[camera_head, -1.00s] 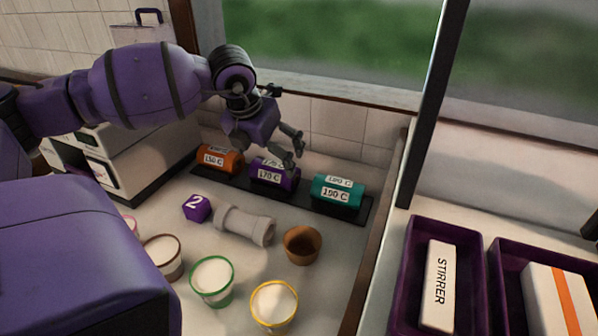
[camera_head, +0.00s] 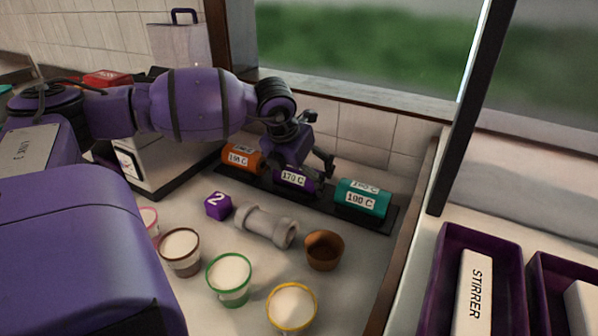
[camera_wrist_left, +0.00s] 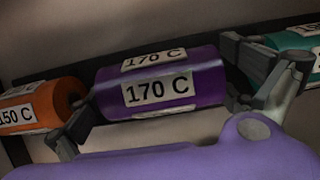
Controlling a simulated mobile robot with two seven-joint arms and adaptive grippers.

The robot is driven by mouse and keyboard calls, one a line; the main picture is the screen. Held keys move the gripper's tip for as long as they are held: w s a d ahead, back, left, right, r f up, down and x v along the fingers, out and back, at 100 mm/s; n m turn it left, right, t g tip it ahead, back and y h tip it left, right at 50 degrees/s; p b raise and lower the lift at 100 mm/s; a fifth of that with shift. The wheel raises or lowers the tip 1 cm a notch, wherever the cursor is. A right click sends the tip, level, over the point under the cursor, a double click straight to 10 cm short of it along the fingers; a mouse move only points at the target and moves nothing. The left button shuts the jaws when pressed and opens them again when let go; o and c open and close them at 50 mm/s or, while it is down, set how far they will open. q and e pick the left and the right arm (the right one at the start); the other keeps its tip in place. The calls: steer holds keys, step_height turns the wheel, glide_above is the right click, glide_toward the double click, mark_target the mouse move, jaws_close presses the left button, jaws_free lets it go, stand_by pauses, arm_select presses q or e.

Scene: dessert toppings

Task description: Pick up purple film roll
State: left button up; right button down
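The purple film roll (camera_head: 292,179), labelled 170 C, lies on a dark rack between an orange roll and a teal roll. My left gripper (camera_head: 304,166) is just above it in the head view and hides part of its top. In the left wrist view the purple roll (camera_wrist_left: 160,86) lies across the middle, between the two spread fingers of the gripper (camera_wrist_left: 165,106). One finger is near its left end by the orange roll, the other near its right end by the teal roll. I cannot tell if they touch it. My right gripper is not in view.
The orange roll (camera_head: 240,158) and teal roll (camera_head: 363,198) flank closely on the dark rack (camera_head: 328,201). A window wall stands behind.

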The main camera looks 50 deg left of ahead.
arm_select(q)
steer(key=c, duration=1)
steer(key=shift+r, duration=0.1)
steer(key=shift+c, duration=0.2)
